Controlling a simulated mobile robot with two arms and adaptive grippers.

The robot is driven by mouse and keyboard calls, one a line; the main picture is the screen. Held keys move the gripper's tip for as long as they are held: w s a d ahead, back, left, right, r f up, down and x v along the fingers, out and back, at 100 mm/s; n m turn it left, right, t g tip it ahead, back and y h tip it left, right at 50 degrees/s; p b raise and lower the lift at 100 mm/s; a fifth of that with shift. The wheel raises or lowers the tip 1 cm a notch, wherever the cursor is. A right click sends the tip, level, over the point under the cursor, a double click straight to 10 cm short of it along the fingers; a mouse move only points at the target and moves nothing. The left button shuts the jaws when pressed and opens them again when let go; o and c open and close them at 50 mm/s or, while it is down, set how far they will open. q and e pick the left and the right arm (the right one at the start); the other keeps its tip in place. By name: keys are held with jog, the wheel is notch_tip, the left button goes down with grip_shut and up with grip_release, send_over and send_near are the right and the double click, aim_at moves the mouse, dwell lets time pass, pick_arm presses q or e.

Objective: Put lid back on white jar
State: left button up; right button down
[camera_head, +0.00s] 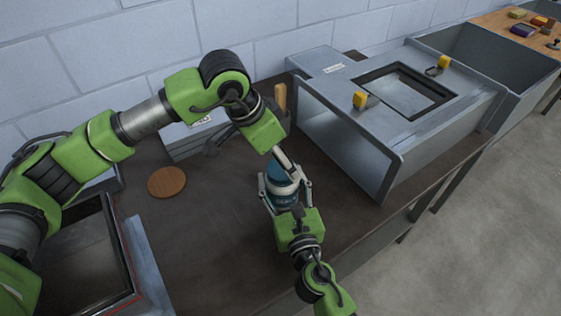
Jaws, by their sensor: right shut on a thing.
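A small round jar (282,187), blue with a pale band, stands on the dark workbench in the middle of the view. My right gripper (285,193) comes from below and is shut around the jar's sides. My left gripper (287,162) reaches over from the left, with its fingers pointing down at the jar's top. The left fingertips overlap the jar's upper edge, so I cannot tell whether they touch or hold anything. A flat round wooden disc (167,182) lies on the bench to the left. The jar's mouth and any lid there are hidden.
A grey metal duct (345,142) with yellow-handled clamps (361,100) stands to the right. A metal frame (135,255) is at the lower left. A grey box (190,138) and an upright wooden handle (280,97) are behind my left arm. The bench between disc and jar is clear.

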pick_arm(q)
notch_tip(320, 180, up, 3)
jog(key=shift+f, duration=0.2)
jog(key=shift+c, duration=0.4)
